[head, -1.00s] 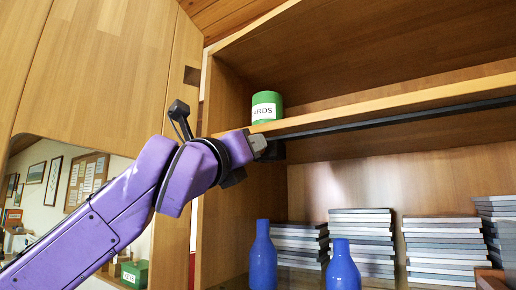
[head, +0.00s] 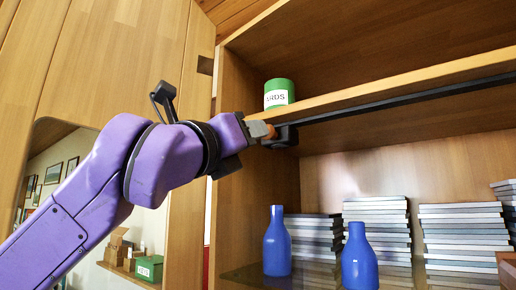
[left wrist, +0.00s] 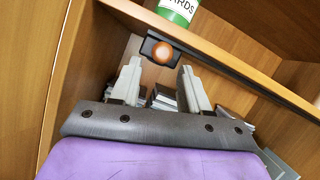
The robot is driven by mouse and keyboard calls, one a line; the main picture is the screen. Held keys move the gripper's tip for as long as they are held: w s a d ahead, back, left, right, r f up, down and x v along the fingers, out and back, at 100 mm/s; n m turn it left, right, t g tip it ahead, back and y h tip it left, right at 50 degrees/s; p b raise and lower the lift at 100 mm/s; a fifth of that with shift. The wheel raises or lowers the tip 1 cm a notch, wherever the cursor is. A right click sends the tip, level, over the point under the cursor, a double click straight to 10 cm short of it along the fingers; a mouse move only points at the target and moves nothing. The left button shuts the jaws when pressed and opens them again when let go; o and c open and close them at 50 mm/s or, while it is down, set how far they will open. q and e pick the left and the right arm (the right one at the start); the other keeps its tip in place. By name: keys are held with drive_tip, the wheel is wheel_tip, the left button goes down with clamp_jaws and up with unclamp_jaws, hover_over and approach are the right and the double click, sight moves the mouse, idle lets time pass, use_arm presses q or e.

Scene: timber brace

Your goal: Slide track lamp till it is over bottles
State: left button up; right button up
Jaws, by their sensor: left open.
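The track lamp is a small black block (head: 286,137) with an orange round knob (left wrist: 163,53), hanging at the left end of a black track (head: 400,101) under the shelf. My left gripper (head: 266,131) is open at the lamp's left side. In the left wrist view its two grey fingers (left wrist: 159,75) point at the lamp, with the knob showing between and just beyond the tips. I cannot tell whether they touch it. My right gripper is not in view.
A green labelled can (head: 279,93) stands on the shelf board (head: 400,88) above the lamp. Stacks of grey books (head: 378,225) stand behind and right of the bottles. The cabinet's wooden side wall (head: 235,90) is close to my left gripper. The space along the track to the right is clear.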

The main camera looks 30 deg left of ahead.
use_arm(q)
drive_tip(key=b+v, duration=0.1)
drive_tip(key=v, duration=0.4)
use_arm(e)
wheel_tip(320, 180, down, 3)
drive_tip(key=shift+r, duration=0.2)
